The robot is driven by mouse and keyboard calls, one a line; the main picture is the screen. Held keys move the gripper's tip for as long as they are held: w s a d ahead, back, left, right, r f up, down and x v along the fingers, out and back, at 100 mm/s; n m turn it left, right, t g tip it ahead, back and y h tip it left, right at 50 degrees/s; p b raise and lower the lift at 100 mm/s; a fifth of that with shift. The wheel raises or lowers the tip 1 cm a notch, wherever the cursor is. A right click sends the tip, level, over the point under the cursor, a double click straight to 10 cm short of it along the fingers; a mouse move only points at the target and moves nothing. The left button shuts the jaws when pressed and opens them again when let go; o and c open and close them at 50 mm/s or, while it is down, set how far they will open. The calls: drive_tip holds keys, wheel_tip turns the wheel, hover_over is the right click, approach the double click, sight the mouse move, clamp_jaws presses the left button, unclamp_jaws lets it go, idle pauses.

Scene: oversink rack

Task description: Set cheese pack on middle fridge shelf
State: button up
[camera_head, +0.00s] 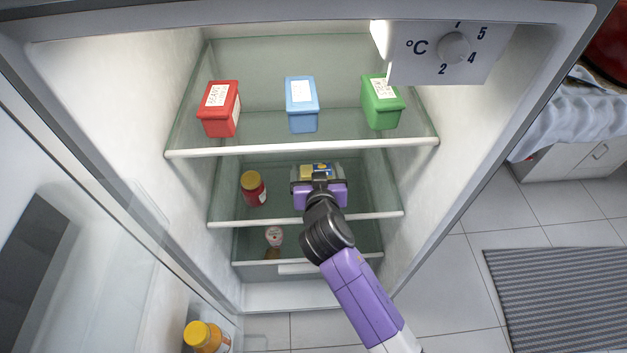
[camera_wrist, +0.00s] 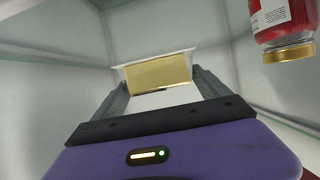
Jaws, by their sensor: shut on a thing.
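The cheese pack (camera_head: 318,171) is a yellow pack with a pale edge, held at the front of my gripper. My gripper (camera_head: 318,185) is inside the fridge at the middle shelf (camera_head: 235,223). In the wrist view the cheese pack (camera_wrist: 158,72) sits between the two fingers of my gripper (camera_wrist: 160,85), which are shut on it. The pack is over the right half of the middle shelf. I cannot tell whether its underside touches the shelf, as my gripper hides it.
A red jar with a yellow lid (camera_head: 252,188) stands to the left on the middle shelf; it also shows in the wrist view (camera_wrist: 283,20). Red (camera_head: 219,108), blue (camera_head: 301,104) and green (camera_head: 382,102) boxes stand on the top shelf (camera_head: 300,147) above. A small bottle (camera_head: 274,238) is below.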

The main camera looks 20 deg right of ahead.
drive_tip(key=shift+f+b, duration=0.7)
drive_tip(key=shift+f, duration=1.85)
drive_tip(key=shift+f, duration=0.15)
drive_tip(key=o, duration=1.6)
drive_tip(key=shift+o, duration=0.2)
drive_tip(key=shift+r, duration=0.2)
drive_tip(key=p+v, duration=0.1)
drive_tip(key=v, duration=1.1)
drive_tip(key=shift+p, duration=0.4)
drive_tip(key=shift+s+f, duration=0.1)
drive_tip(key=shift+f, duration=0.05)
